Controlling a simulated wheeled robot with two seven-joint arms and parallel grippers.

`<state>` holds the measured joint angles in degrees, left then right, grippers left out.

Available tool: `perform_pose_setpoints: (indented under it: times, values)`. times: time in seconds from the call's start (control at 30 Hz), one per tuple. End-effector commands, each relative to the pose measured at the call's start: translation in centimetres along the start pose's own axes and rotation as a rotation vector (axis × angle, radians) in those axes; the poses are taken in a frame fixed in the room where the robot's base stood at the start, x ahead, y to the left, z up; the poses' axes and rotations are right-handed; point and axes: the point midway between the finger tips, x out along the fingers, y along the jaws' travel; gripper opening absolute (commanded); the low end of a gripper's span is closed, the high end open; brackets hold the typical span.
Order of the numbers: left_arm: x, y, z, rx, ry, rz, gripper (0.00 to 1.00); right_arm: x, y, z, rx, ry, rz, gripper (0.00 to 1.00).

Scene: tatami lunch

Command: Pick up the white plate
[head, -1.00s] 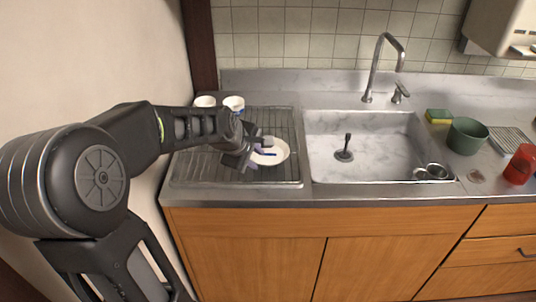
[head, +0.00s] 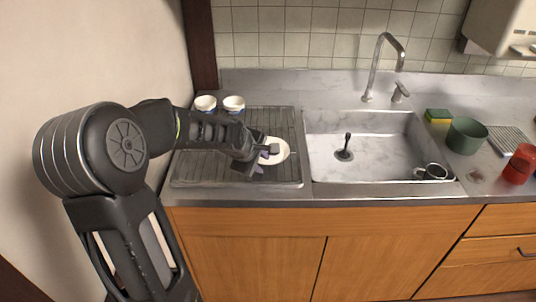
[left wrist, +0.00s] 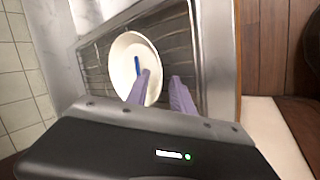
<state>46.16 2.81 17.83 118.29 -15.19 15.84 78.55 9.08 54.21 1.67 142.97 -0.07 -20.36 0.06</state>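The white plate (head: 281,147) lies on the ribbed drying rack left of the sink, partly hidden by my left gripper (head: 266,161). It also shows whole except for its near edge in the left wrist view (left wrist: 122,62), with a small blue mark on it. My left gripper is open and empty at the plate's near side. In the left wrist view its purple fingers (left wrist: 164,86) are apart: one overlaps the plate and the other is outside its rim. I cannot tell whether they touch it. My right gripper is not in view.
Two white cups (head: 205,103) (head: 234,104) stand at the rack's back. The sink basin (head: 380,150) with a faucet (head: 383,65) is right of the rack. A green bowl (head: 467,135), a sponge (head: 439,116) and a red container (head: 519,165) are farther right.

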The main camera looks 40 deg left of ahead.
Motion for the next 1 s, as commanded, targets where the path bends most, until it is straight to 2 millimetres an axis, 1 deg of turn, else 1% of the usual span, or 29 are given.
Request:
perform_pose_setpoints:
  times: [0.43, 0.77, 1.0]
  values:
    - [-0.03, -0.03, -0.02, 0.0, 0.0, -0.001, 0.28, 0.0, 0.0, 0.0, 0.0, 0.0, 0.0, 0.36]
    - [-0.03, -0.03, -0.02, 0.0, 0.0, -0.001, 0.01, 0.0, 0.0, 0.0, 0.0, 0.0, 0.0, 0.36]
    - [-0.02, -0.05, -0.01, 0.0, 0.0, -0.001, 0.0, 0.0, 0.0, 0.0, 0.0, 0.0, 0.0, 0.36]
